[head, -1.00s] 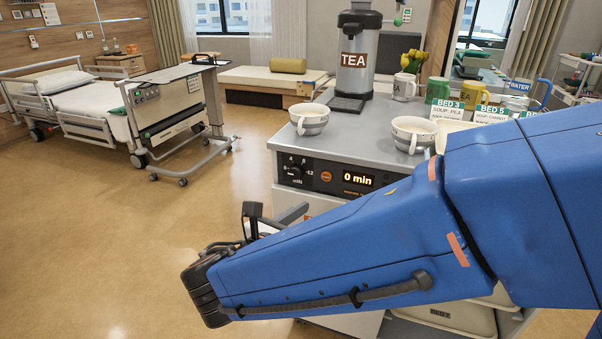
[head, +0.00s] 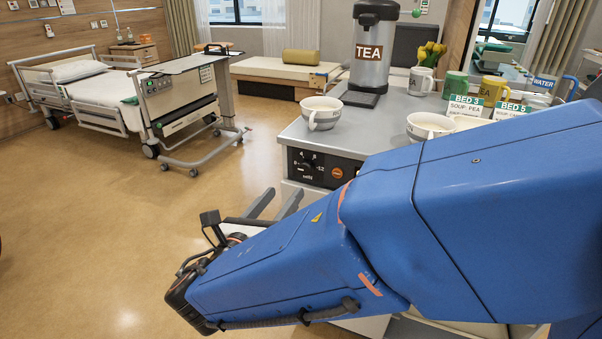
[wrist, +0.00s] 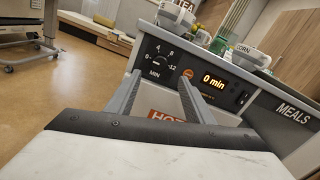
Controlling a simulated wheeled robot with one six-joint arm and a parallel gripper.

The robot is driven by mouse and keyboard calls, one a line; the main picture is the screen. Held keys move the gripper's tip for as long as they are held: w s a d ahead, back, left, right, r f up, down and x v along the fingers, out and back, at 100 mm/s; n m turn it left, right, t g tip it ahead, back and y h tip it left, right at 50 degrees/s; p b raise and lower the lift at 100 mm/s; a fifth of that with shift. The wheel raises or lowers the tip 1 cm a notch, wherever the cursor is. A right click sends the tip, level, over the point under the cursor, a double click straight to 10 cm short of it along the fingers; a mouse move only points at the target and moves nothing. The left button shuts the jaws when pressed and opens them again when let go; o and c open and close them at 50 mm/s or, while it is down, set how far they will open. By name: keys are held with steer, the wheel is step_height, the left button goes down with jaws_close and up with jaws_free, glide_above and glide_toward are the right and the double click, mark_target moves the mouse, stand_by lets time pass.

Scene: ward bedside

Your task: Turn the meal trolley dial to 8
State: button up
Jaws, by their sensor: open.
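The meal trolley (head: 382,124) stands at the centre right with a dark control panel on its front. The dial (head: 307,164) is a black knob on that panel, with marks 0, 4, 8 and 12 and "MIN" below. In the wrist view the dial (wrist: 156,64) shows just beyond the fingertips, its pointer too small to read surely. The display (wrist: 215,81) beside it reads "0 min". My gripper (head: 276,204) is open and empty, low in front of the panel. In the wrist view my gripper (wrist: 161,82) has its fingers apart, the dial lying between their directions and not touched.
Soup bowls (head: 321,112), a tea urn (head: 370,55), mugs and bed cards stand on the trolley top. An orange button (wrist: 188,73) sits beside the dial. A bed (head: 100,95) with an overbed table is at the left. The floor between is clear.

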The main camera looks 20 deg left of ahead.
mark_target(304, 169)
steer(key=w, duration=0.7)
steer(key=w+d, duration=0.1)
steer(key=w, duration=0.3)
steer(key=shift+c, duration=0.6)
steer(key=c, duration=0.9)
